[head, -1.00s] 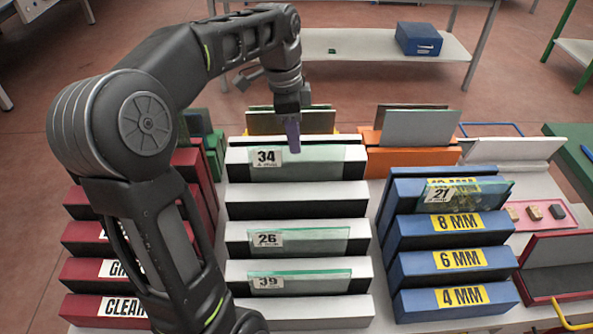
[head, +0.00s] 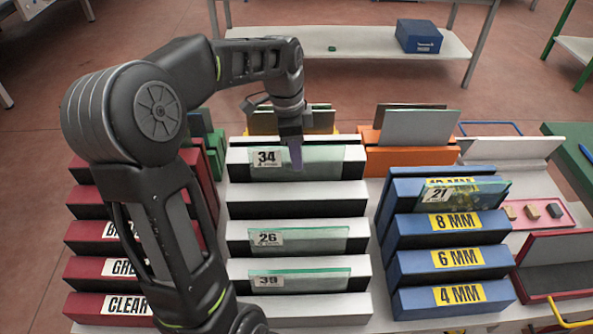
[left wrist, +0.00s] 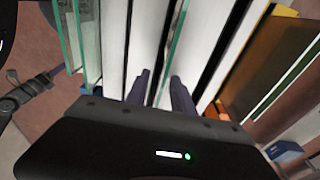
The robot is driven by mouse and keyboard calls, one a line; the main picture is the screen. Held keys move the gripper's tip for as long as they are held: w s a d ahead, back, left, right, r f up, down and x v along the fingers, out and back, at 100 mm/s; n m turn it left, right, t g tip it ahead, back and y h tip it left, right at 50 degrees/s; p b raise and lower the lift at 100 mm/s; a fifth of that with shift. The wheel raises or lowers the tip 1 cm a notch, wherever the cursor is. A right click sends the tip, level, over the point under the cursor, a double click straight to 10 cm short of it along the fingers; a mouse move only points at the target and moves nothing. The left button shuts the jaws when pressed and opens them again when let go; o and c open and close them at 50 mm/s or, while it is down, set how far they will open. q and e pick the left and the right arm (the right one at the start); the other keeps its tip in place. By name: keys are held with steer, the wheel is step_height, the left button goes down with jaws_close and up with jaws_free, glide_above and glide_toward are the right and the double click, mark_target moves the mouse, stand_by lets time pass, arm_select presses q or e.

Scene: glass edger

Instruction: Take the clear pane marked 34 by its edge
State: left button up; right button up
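The clear pane marked 34 (head: 325,158) stands in the top slot of the white rack (head: 296,209), its label at the left end. My left gripper (head: 296,158) points down at the pane's top edge, a little left of its middle. In the left wrist view the left gripper (left wrist: 162,92) is open. A pane's green edge (left wrist: 177,48) runs between its two fingers, with gaps visible. My right gripper is not in view.
Panes marked 26 (head: 310,239) and 39 (head: 312,281) stand lower in the white rack. A blue rack (head: 452,260) with pane 21 (head: 468,193) is to the right. A red rack (head: 90,236) is left, partly behind my arm. An orange rack (head: 410,158) stands behind.

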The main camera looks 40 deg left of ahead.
arm_select(q)
steer(key=shift+c, duration=0.2)
jaws_close()
stand_by(1.1)
